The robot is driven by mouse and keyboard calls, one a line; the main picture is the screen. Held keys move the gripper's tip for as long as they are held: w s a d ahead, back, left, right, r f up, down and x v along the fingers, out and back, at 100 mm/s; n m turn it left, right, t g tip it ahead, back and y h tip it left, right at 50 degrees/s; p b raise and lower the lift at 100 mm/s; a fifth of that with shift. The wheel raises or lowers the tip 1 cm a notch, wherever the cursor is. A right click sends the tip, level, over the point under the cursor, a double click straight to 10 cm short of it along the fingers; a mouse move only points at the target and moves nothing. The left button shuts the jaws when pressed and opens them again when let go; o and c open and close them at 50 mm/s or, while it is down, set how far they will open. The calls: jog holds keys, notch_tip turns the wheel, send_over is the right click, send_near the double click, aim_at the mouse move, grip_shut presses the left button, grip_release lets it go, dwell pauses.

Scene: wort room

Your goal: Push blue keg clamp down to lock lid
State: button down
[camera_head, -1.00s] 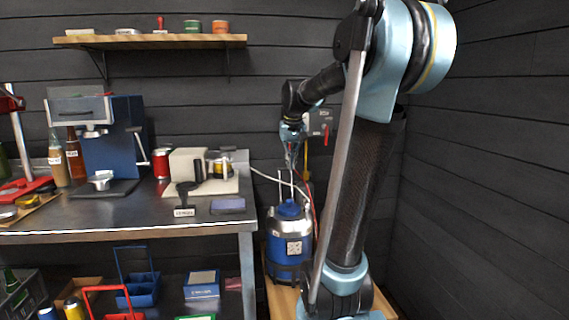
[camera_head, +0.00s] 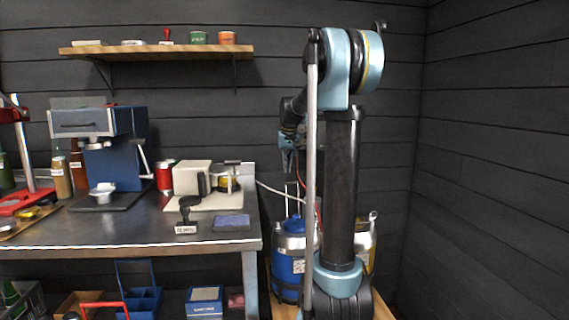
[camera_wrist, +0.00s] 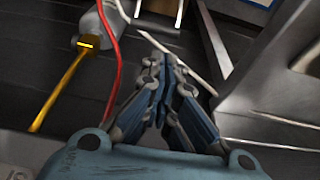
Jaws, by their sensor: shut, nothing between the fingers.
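The silver and blue keg (camera_head: 287,267) stands low on the right of the workbench, partly hidden behind my arm. A blue piece (camera_head: 293,224) sits on its top, with thin pale upright bars (camera_head: 293,195) above it. I cannot tell which part is the clamp, or whether it is up or down. My gripper (camera_head: 288,168) hangs above the keg, apart from it, pointing down. In the wrist view my gripper (camera_wrist: 160,65) has its fingertips together and nothing between them. The keg cannot be made out clearly in the wrist view.
A second keg with yellow (camera_head: 372,245) stands behind my arm on the right. The steel workbench (camera_head: 120,228) with a coffee machine (camera_head: 100,140) lies left. A dark plank wall is behind.

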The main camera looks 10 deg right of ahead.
jog(key=shift+x, duration=2.5)
jog(key=shift+s+r+t, duration=0.25)
jog(key=shift+s+t, duration=0.05)
jog(key=shift+s, duration=0.3)
